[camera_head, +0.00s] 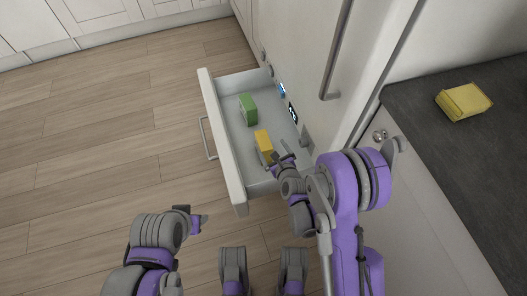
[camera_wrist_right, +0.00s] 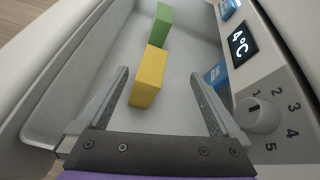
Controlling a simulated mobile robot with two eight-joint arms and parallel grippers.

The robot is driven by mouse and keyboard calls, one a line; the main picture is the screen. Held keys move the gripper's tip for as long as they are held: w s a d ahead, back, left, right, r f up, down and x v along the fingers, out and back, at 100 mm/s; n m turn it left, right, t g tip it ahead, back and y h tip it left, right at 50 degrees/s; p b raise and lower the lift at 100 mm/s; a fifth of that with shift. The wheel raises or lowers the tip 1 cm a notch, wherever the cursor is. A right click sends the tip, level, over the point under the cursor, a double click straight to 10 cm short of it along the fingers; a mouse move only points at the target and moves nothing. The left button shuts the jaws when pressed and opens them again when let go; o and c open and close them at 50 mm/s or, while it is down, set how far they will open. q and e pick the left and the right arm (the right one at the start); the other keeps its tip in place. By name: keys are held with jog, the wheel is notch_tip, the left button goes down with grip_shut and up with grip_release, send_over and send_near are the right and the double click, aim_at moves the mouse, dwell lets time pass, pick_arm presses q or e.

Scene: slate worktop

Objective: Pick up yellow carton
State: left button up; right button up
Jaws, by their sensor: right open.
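A yellow carton (camera_head: 264,141) stands in the open drawer, in front of a green carton (camera_head: 248,108) in the wrist view. In the right wrist view the yellow carton (camera_wrist_right: 150,77) lies beyond and between my fingertips, closer to the left finger. My right gripper (camera_head: 282,157) is over the drawer, open and empty, with its fingers (camera_wrist_right: 160,80) apart. The head view shows it just beside the yellow carton's near end. I cannot tell if a finger touches the carton. My left gripper (camera_head: 200,222) is outside the drawer, low in the head view; its opening is unclear.
The white drawer (camera_head: 222,140) has raised walls; a control panel with a 4°C display (camera_wrist_right: 241,45) and a knob (camera_wrist_right: 258,114) stands at its right. A blue item (camera_wrist_right: 216,75) is partly hidden by my right finger. A yellow package (camera_head: 464,101) lies on the dark worktop (camera_head: 475,150).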

aim_at(265, 144)
jog(key=f+m+p, duration=0.1)
jog(key=w+a+f+m+p, duration=0.1)
jog(key=f, duration=0.1)
jog(key=w+f+m+p, duration=0.1)
jog(key=f, duration=0.1)
jog(key=shift+w+a+t, duration=0.2)
jog(key=shift+a+t, duration=0.1)
jog(key=shift+t, duration=0.1)
jog(key=shift+f+x, duration=0.25)
jog(key=shift+x, duration=0.95)
jog(key=shift+b+x, duration=0.8)
jog(key=shift+x, duration=2.15)
pick_arm(q)
jog(key=shift+s+r, duration=0.1)
jog(key=shift+r, duration=0.15)
pick_arm(e)
jog(key=shift+d+f, duration=0.1)
jog(key=shift+d, duration=0.05)
jog(key=shift+c, duration=0.3)
jog(key=shift+s, duration=0.1)
grip_shut()
